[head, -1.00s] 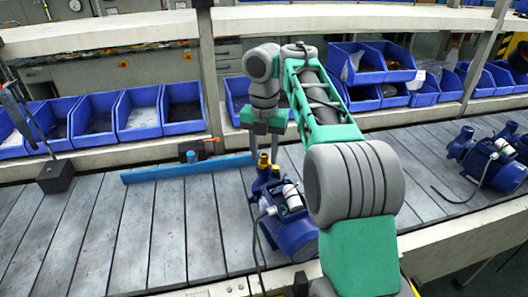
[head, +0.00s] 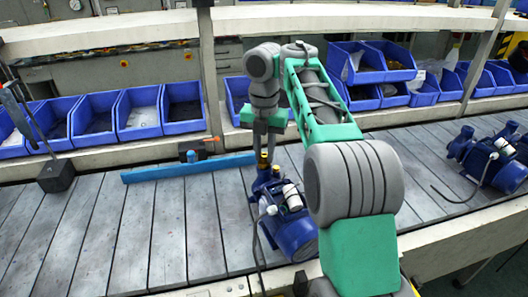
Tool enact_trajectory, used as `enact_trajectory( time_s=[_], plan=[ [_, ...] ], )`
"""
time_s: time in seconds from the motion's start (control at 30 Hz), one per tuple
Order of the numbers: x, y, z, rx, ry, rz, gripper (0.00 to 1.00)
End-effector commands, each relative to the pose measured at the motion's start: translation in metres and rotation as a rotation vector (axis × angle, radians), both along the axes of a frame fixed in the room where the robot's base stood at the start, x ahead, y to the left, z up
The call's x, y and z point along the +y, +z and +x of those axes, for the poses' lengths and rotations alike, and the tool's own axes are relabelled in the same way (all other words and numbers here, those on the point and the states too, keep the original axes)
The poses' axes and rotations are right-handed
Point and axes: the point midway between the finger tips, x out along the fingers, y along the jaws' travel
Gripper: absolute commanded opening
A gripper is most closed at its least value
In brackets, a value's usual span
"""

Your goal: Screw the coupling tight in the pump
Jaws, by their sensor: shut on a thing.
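The blue pump (head: 294,233) stands on the grey slatted line in front of me, with a white cylindrical part on top. My gripper (head: 264,152) points down over the pump's left, upright port. It is shut on the coupling (head: 263,155), a small brass-yellow piece at the top of that port. Another small yellow part (head: 276,170) shows just below and to the right. The fingers partly hide the coupling, and its thread and seating are too small to tell.
A blue bar (head: 188,168) lies on the line behind and left of the pump. A second blue pump (head: 490,158) stands at the right with a loose cable. Blue bins (head: 90,125) line the back shelf.

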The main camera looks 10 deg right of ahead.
Motion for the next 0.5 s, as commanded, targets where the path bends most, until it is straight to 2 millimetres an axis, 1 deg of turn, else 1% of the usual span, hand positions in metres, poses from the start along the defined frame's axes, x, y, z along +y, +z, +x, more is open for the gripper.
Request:
enact_trajectory(
  time_s=[0.13,0.3,0.5],
  plan=[
    [0.0002,-0.0015,0.0001,0.0,-0.021,0.0,0.0],
    [0.0005,-0.0021,-0.0001,0.0,-0.285,0.001,0.0],
    [0.0003,-0.0018,0.0001,0.001,-0.302,0.001,0.0]
  ],
)
